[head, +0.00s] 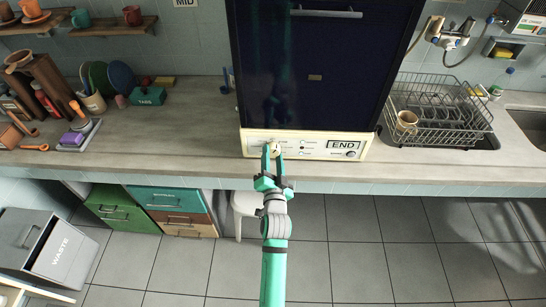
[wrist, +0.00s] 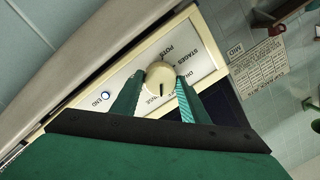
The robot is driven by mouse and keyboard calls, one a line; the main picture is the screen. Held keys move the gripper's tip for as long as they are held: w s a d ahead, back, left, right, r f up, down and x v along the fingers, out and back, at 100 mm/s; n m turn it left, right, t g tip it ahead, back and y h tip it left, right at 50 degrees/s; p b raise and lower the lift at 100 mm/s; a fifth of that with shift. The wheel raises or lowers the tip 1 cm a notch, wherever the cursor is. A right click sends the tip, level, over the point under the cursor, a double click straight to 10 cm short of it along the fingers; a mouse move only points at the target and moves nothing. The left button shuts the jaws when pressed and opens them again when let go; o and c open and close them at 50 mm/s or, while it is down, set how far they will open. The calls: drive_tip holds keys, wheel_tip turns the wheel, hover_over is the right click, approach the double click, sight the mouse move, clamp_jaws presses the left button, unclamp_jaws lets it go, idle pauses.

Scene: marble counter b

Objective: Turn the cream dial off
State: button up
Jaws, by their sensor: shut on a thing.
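The cream dial (wrist: 159,74) is a round knob on the cream control panel (wrist: 206,50) of the dark-fronted machine. A short dark mark on it points towards the bottom of the wrist view. In the head view the dial (head: 276,149) is small and partly hidden by my fingers. My gripper (wrist: 160,84) has one teal finger on each side of the dial and is shut on it. In the head view my gripper (head: 272,150) reaches up to the panel from the front. Printed words surround the dial; some are hidden by the fingers.
The dark machine front (head: 315,75) rises above the panel. A dish rack (head: 435,110) with a mug stands to the right.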

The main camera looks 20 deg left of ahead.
drive_tip(key=n, duration=0.6)
drive_tip(key=shift+h, duration=0.4)
drive_tip(key=shift+d, duration=0.1)
drive_tip(key=o, duration=1.1)
drive_tip(key=shift+c, duration=0.2)
drive_tip(key=v, duration=1)
drive_tip(key=shift+s+d, duration=0.2)
drive_tip(key=shift+s, duration=0.15)
drive_tip(key=shift+r, duration=0.15)
